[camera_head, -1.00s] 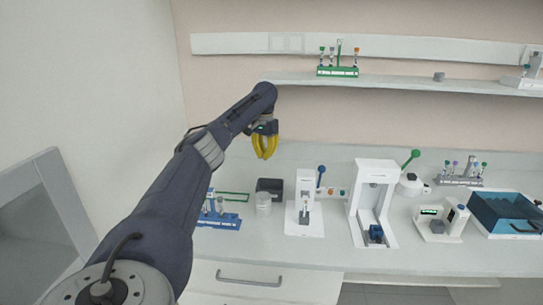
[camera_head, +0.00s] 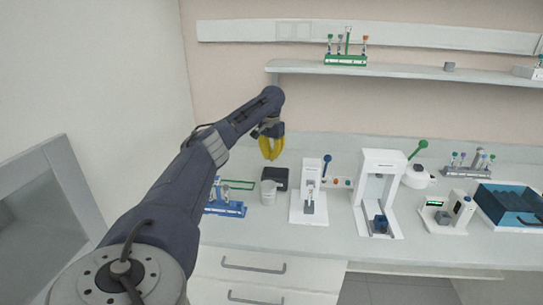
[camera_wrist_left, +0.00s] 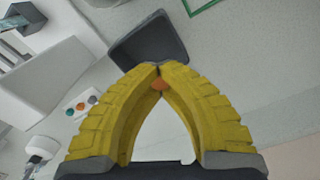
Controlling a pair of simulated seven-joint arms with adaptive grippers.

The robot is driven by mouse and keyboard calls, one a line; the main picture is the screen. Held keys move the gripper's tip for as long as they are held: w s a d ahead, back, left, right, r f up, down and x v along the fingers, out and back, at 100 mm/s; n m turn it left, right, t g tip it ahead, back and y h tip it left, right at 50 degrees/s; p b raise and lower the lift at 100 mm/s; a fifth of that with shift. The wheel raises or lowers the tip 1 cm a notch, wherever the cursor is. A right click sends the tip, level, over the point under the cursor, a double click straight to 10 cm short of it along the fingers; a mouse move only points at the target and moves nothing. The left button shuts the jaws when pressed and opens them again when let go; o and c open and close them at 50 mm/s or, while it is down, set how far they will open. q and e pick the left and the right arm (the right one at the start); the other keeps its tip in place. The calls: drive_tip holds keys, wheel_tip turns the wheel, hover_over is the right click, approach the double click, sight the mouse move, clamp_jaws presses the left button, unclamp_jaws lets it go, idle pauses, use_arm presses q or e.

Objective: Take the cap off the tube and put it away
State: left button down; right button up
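My left gripper (camera_head: 271,157) hangs above the back of the bench, over the area of a dark open box (camera_head: 282,174) and a small pale jar (camera_head: 268,191). In the left wrist view its yellow fingers (camera_wrist_left: 160,80) meet at the tips around a small orange cap (camera_wrist_left: 159,85), mostly hidden by them. The dark box (camera_wrist_left: 150,40) lies just beyond the fingertips, apart from them. A small tube (camera_head: 309,198) seems to stand in the white device (camera_head: 299,211); its top is too small to make out. My right gripper is out of view.
A blue tube rack (camera_head: 226,209) stands left of the jar. Several coloured round pieces (camera_head: 341,182) are right of the white device. A taller white machine (camera_head: 366,197) and a blue bin (camera_head: 512,205) stand further right. A shelf (camera_head: 400,72) runs above the bench.

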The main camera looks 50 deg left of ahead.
use_arm(q)
drive_tip(key=c, duration=2.1)
unclamp_jaws()
drive_tip(key=o, duration=0.6)
drive_tip(key=shift+r, duration=0.1)
wheel_tip(320, 180, up, 12)
drive_tip(key=shift+f, duration=0.1)
